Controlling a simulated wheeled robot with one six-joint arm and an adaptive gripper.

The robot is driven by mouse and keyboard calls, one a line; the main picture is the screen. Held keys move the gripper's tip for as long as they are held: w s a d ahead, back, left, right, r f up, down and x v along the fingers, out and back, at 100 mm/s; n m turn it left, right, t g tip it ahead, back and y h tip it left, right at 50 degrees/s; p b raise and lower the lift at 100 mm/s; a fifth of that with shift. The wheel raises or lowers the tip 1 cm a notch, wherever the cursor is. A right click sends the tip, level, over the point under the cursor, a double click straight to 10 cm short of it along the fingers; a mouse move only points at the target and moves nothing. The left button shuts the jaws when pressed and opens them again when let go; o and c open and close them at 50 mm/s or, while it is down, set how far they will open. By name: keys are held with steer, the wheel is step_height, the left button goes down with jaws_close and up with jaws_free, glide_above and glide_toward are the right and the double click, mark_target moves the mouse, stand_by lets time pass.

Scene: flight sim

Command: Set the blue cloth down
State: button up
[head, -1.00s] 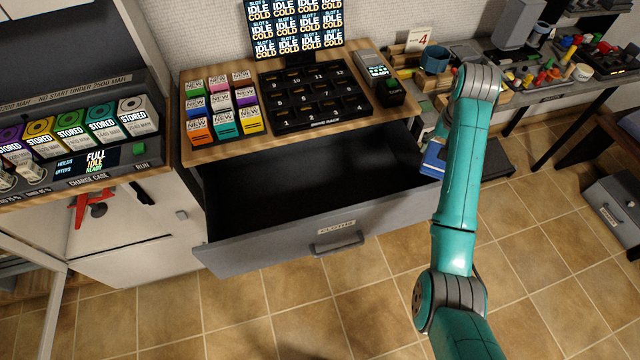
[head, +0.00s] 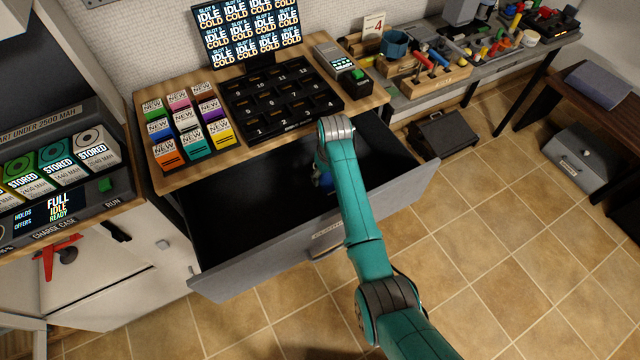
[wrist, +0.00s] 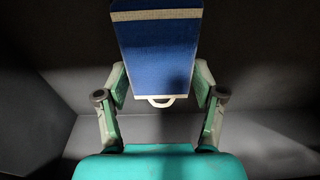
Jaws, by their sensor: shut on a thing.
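The blue cloth (wrist: 155,60) is folded flat, with a pale stripe near its far end and a small white loop at its near end. My gripper (wrist: 162,85) is shut on it, one finger at each side, in the wrist view. In the head view a small bit of the blue cloth (head: 325,179) shows beside my arm, over the open drawer; my arm hides the rest. The drawer (head: 245,262) is grey with a dark inside, a front handle and a partly hidden label. I cannot tell whether the cloth touches the drawer floor.
A wooden counter (head: 160,180) above the drawer holds several small "NEW" boxes, a black numbered rack (head: 283,107) and a screen (head: 245,32). A charge case (head: 75,195) stands at the left. A bench with tools is at the back right.

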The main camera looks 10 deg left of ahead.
mark_target(327, 184)
steer(key=shift+f, duration=2.5)
steer(key=shift+f, duration=0.1)
steer(key=o, duration=1.2)
steer(key=r, duration=0.8)
steer(key=s+d+r, duration=0.1)
steer(key=r, duration=0.3)
steer(key=shift+s+r, duration=0.1)
